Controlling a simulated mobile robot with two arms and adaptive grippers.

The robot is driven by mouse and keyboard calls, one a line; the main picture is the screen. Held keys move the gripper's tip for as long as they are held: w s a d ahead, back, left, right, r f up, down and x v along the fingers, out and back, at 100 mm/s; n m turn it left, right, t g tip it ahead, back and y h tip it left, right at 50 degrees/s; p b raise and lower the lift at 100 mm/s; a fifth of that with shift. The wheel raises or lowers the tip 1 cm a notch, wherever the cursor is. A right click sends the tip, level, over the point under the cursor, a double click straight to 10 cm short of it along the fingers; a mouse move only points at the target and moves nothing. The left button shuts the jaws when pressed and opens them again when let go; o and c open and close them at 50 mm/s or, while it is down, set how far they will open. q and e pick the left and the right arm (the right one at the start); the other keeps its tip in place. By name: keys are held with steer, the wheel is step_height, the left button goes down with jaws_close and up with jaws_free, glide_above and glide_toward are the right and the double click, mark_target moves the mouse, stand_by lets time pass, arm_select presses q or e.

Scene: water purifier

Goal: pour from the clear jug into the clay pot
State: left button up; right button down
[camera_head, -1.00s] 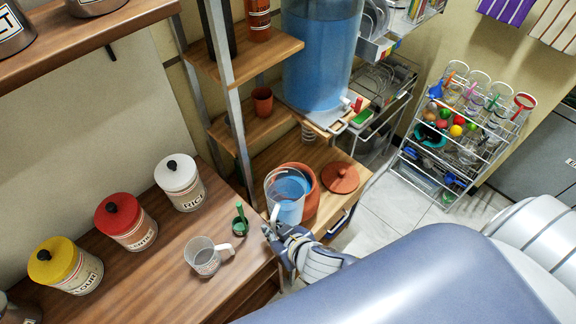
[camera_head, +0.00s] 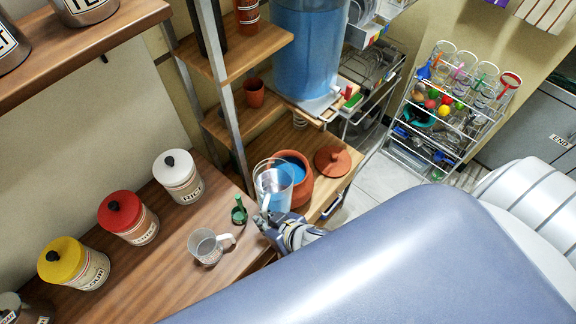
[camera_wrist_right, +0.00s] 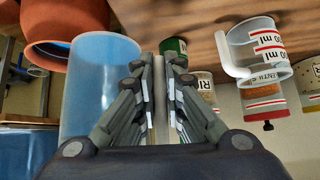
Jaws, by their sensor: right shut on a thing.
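The clear jug (camera_head: 272,186) is held beside the clay pot (camera_head: 304,188), on its left and nearer my arm. The jug looks close to upright, with some bluish tint inside. The pot is open, and blue water shows in its mouth. Its clay lid (camera_head: 332,160) lies to the right on the wooden stand. My right gripper (camera_head: 265,217) is shut on the jug's handle; in the right wrist view the jug (camera_wrist_right: 88,95) stands left of the fingers (camera_wrist_right: 160,95), with the pot (camera_wrist_right: 68,20) behind it. My left gripper is not in view.
A clear measuring cup (camera_head: 207,248) and a small green item (camera_head: 239,212) stand on the counter near the gripper. Flour, red-lidded and rice canisters line the counter. A large blue water dispenser (camera_head: 308,50) stands behind the pot. A metal post (camera_head: 232,110) rises left of the jug.

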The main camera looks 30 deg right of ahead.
mark_target(267, 205)
steer(key=shift+w+d+r+g+p, duration=0.1)
steer(key=shift+w+r+g+p, duration=0.25)
steer(key=shift+r, duration=0.3)
steer(key=shift+w+d+r+m+g+y+p, duration=0.15)
steer(key=shift+r+m+g+y+p, duration=0.15)
steer(key=shift+r+g+y+p, duration=0.15)
steer(key=shift+w+d+r+m+g+y, duration=0.4)
steer(key=shift+w+d+r+g+y, duration=0.1)
steer(key=shift+r+g+y, duration=0.25)
steer(key=shift+r+g, duration=0.1)
steer(key=shift+g, duration=0.15)
steer(key=shift+w, duration=0.1)
steer(key=shift+w+d+r+y, duration=0.15)
steer(key=shift+d+y, duration=0.05)
steer(key=shift+y, duration=0.2)
steer(key=shift+r, duration=0.1)
